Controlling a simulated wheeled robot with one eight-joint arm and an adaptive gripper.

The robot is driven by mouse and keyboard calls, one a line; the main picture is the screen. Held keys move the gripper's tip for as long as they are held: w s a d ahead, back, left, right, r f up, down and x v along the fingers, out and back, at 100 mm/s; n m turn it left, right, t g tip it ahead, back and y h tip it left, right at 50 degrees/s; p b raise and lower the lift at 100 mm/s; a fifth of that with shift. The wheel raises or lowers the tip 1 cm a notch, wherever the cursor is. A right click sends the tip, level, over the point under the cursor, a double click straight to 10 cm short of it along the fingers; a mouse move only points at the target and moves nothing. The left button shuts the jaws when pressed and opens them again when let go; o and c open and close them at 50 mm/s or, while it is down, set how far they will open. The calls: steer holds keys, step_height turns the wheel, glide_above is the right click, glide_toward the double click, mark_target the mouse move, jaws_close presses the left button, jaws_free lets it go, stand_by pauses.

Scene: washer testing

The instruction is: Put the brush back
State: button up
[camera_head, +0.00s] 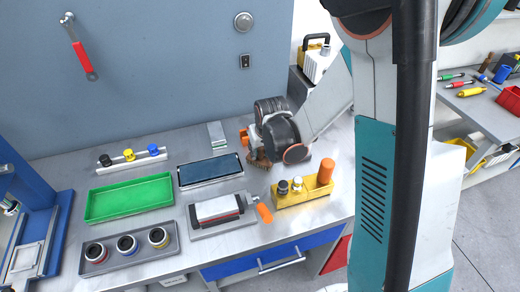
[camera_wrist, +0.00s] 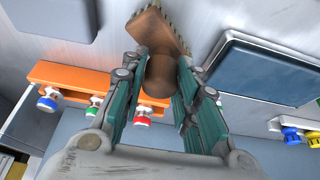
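The brush has a brown block with bristles and a round brown handle; in the wrist view the brush (camera_wrist: 160,28) lies just beyond my fingertips, with its handle between the two fingers. My gripper (camera_wrist: 163,68) is closed around the handle, with a finger against each side. In the head view my gripper (camera_head: 262,146) points down at the back of the workbench, and the brown bristles of the brush (camera_head: 259,160) show below it. I cannot tell whether the bristles touch the bench. My wrist hides most of the brush there.
A dark blue flat panel (camera_head: 210,170) lies left of my gripper. A yellow block (camera_head: 300,197) with pegs stands in front. An orange rack (camera_wrist: 75,78) with coloured knobs is close behind the gripper. A green tray (camera_head: 130,198) and a grey block with three cups (camera_head: 128,262) are farther left.

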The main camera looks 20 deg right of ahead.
steer(key=shift+o, duration=1.3)
steer(key=shift+r, duration=0.3)
steer(key=p+v, duration=0.4)
steer(key=v, duration=0.9)
steer(key=s+r+t, duration=0.1)
steer(key=s+r, duration=0.5)
steer(key=s, duration=0.3)
steer(key=s+r+t, duration=0.1)
steer(key=s+r, duration=0.4)
steer(key=s, duration=0.4)
steer(key=shift+r+t, duration=0.3)
steer(key=shift+r, duration=0.05)
